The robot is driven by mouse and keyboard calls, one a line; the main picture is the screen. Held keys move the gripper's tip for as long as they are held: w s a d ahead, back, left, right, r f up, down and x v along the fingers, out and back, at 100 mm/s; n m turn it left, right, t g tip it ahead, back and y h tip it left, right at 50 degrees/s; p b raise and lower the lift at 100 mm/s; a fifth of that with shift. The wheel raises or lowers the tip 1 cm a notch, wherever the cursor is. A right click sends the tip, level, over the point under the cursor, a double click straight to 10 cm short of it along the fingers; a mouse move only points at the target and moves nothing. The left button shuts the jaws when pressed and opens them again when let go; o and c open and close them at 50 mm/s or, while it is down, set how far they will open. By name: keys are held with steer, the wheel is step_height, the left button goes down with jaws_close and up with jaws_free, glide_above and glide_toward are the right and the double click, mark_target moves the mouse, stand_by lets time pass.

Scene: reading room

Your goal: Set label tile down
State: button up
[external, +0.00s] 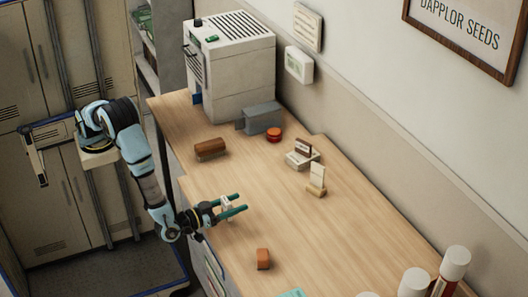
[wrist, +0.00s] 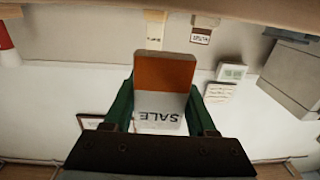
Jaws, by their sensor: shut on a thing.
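My gripper (external: 239,203) is over the front part of the wooden counter (external: 285,215), with its green fingers closed on the label tile (external: 226,201). In the wrist view the label tile (wrist: 160,105) sits between the two fingers (wrist: 160,118). It has an orange band and a white part with the word SALE. Whether the tile touches the counter is unclear. A wooden holder with a pale card (external: 317,178) stands on the counter to the right, and a second card stand (external: 302,154) with a dark-topped card is behind it.
An orange-brown block (external: 263,258) lies near the front edge. A brown roll (external: 210,149), a red disc (external: 274,135), a grey box (external: 262,118) and a white machine (external: 232,65) stand farther back. White-capped jars (external: 455,265) are at lower right. The counter's middle is clear.

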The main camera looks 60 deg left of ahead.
steer(key=shift+f, duration=1.2)
steer(key=shift+f, duration=0.2)
steer(key=o, duration=1.4)
steer(key=s+b, duration=0.1)
steer(key=s, duration=0.2)
steer(key=s+d, duration=0.1)
steer(key=s, duration=0.2)
steer(key=s+b, duration=0.1)
steer(key=s, duration=0.2)
steer(key=shift+s+d+f+b, duration=0.2)
steer(key=shift+s+f+b, duration=0.1)
steer(key=shift+s, duration=0.1)
steer(key=shift+o, duration=0.3)
steer(key=shift+s, duration=0.45)
